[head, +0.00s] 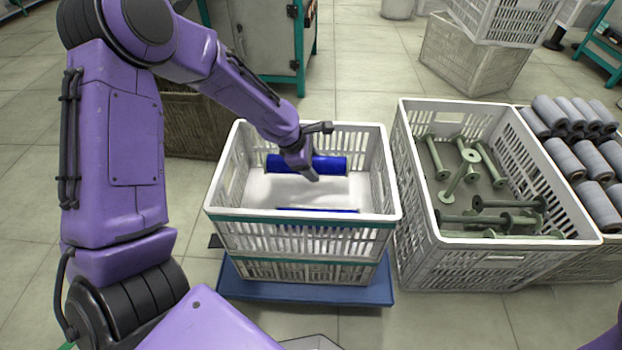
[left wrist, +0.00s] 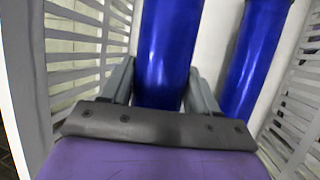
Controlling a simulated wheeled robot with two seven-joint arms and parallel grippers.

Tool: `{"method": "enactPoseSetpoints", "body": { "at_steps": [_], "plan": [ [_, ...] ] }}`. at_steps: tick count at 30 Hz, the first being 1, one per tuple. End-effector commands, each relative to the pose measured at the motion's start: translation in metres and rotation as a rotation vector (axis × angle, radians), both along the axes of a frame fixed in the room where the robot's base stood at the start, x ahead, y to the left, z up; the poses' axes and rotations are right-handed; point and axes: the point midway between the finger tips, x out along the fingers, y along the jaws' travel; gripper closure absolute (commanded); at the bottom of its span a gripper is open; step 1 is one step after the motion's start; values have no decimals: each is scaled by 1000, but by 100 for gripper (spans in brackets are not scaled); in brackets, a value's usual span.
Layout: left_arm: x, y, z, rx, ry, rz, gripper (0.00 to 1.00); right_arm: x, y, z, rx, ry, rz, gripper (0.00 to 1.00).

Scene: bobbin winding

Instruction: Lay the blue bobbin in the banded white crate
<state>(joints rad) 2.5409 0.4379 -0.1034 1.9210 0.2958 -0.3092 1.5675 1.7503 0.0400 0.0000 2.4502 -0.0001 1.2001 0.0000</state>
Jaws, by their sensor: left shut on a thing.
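My left gripper (head: 314,153) reaches down into the banded white crate (head: 304,222), which has a teal band along its front. It is shut on a blue bobbin (head: 331,166) that lies level near the crate's far wall. In the left wrist view this bobbin (left wrist: 166,50) runs between the two fingers (left wrist: 160,92). I cannot tell whether it touches the crate's floor. A second blue bobbin (head: 318,210) lies by the near wall, mostly hidden by the rim. It also shows in the left wrist view (left wrist: 254,55), apart from the held one. My right gripper is not in view.
The crate stands on another crate over a blue base (head: 300,291). To the right is a white crate (head: 497,255) of green spools, then a crate of grey bobbins (head: 568,160). A machine cabinet (head: 270,35) stands behind. The white floor between the two blue bobbins is bare.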

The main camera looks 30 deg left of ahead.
Motion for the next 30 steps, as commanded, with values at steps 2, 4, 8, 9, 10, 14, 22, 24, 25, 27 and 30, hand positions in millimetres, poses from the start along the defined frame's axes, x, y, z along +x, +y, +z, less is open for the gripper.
{"method": "enactPoseSetpoints", "body": {
  "at_steps": [2, 4, 8, 9, 10, 14, 22, 24, 25, 27, 30],
  "plan": [
    [0, 0, -17, -1, -1, 0, 80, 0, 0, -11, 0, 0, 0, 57],
    [0, 0, -33, -1, 0, -1, 80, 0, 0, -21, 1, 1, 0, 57],
    [0, 0, -47, 0, -2, -1, 80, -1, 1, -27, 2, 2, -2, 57],
    [0, 0, -46, 0, -2, -2, 80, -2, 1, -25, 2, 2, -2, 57],
    [1, 0, -45, 0, -2, -2, 80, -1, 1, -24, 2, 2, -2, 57],
    [0, 0, -44, 1, -2, -3, 80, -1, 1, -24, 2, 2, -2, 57],
    [1, -1, -51, 0, -2, -2, 80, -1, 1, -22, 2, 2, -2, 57],
    [1, 0, -54, 1, -2, -3, 80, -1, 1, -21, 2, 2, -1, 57],
    [0, 0, -55, 0, -1, -3, 80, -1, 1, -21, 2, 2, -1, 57],
    [0, 0, -56, 1, -2, -3, 80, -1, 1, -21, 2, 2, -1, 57],
    [0, 0, -56, 1, -1, -3, 27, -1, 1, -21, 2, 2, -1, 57]
  ]
}}
